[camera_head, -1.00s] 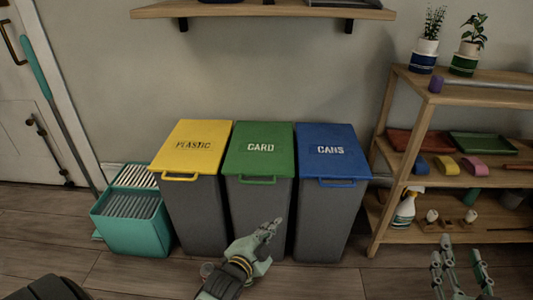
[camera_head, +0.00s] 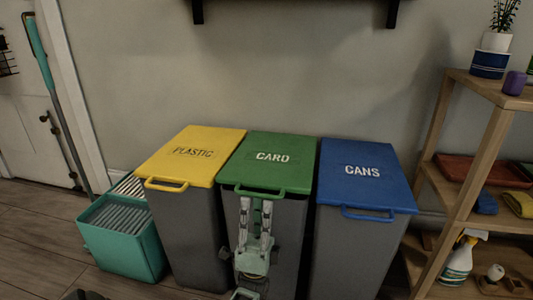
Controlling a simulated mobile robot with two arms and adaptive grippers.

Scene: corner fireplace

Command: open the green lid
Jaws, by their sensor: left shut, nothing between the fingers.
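The green lid (camera_head: 273,155) marked CARD lies closed on the middle grey bin (camera_head: 290,235). Its green handle (camera_head: 283,194) sticks out along the front edge. My left gripper (camera_head: 255,204) is in front of this bin, fingers pointing up, with the tips just below the left part of the handle. It is shut and holds nothing. I cannot tell whether the fingertips touch the handle. My right gripper is out of view.
The yellow PLASTIC lid (camera_head: 191,152) and the blue CANS lid (camera_head: 363,170) are closed on bins close on either side. A teal bucket (camera_head: 125,240) stands at the left. A wooden shelf unit (camera_head: 490,150) with a spray bottle (camera_head: 461,258) stands at the right.

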